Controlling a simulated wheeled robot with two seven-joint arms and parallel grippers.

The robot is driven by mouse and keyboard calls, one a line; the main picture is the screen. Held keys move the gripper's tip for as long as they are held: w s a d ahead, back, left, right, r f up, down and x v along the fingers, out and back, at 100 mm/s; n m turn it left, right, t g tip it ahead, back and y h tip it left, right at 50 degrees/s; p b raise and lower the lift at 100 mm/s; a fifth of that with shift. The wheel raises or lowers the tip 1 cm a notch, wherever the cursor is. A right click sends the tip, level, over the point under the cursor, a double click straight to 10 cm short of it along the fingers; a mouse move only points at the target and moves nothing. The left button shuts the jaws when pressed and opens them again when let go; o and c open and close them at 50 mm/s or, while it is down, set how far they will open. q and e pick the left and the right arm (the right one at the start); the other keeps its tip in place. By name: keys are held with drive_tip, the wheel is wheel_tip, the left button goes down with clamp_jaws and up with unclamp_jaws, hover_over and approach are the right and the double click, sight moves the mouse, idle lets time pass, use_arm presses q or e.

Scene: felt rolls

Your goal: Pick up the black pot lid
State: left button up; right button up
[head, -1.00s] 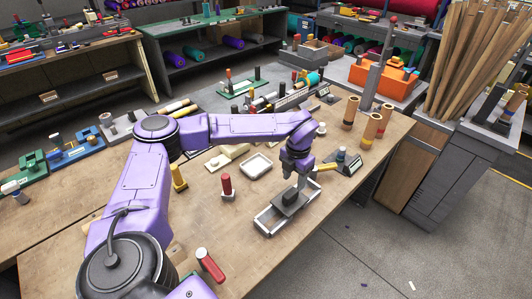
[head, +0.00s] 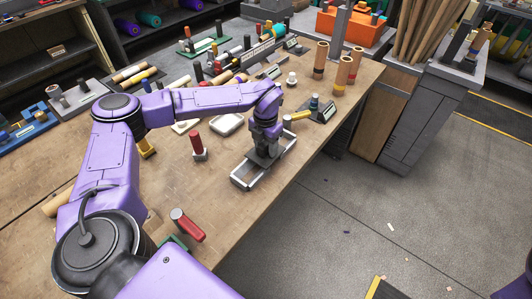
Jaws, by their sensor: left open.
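I cannot make out a black pot lid for certain in the head view. My left gripper (head: 263,155) is open at the end of the purple arm, pointing down over a long grey metal tray (head: 241,182) near the table's right edge. The wrist covers part of the tray, and I cannot tell whether a dark thing lies between the fingers. My right gripper is out of view.
A white dish (head: 227,124) and a red-handled tool (head: 198,147) stand left of the tray on the wooden table (head: 110,188). Another red-handled tool (head: 188,226) lies nearer. Cardboard tubes (head: 343,73) stand beyond. Floor (head: 350,220) lies right.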

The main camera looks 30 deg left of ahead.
sight(266, 143)
use_arm(q)
drive_tip(key=shift+s+f, duration=0.1)
drive_tip(key=shift+f, duration=0.05)
clamp_jaws()
drive_tip(key=shift+r+p, duration=0.55)
drive_tip(key=shift+r, duration=0.05)
drive_tip(key=shift+r+p, duration=2.3)
drive_tip(key=shift+r, duration=0.65)
